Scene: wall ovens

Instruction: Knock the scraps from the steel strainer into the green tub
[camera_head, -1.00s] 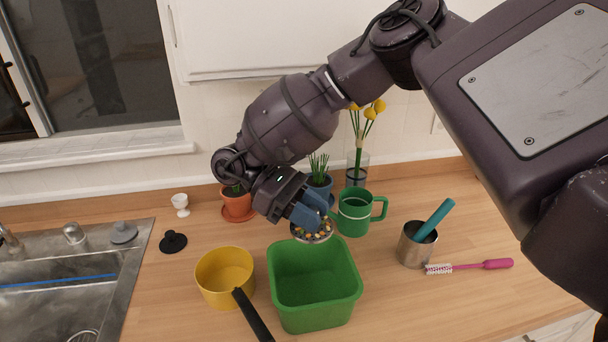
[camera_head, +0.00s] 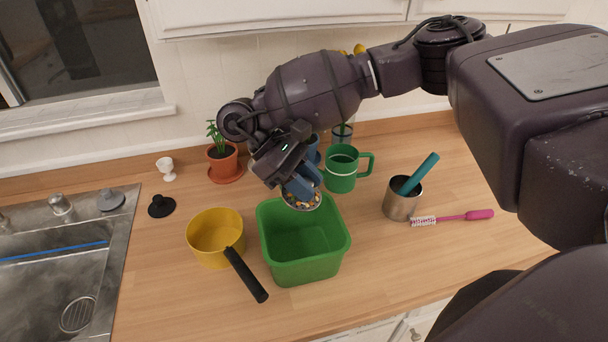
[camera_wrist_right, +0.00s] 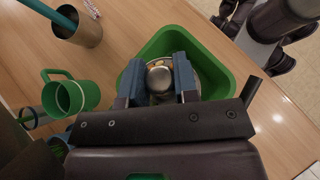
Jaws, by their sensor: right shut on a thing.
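The green tub (camera_head: 303,268) stands on the wooden counter. Its visible inside looks empty in the head view. My right gripper (camera_head: 304,185) is shut on the steel strainer (camera_head: 306,208), which holds small multicoloured scraps. The strainer is over the tub's back rim area, roughly level. In the right wrist view, the blue fingers of the gripper (camera_wrist_right: 159,82) hold the strainer (camera_wrist_right: 160,77) between them, with the green tub (camera_wrist_right: 150,50) below. My left gripper is not in view.
A yellow pan (camera_head: 215,236) with a black handle stands left of the tub. A green mug (camera_head: 341,170) is behind it. A potted plant (camera_head: 223,165) stands at the back; the sink (camera_head: 50,262) is left.

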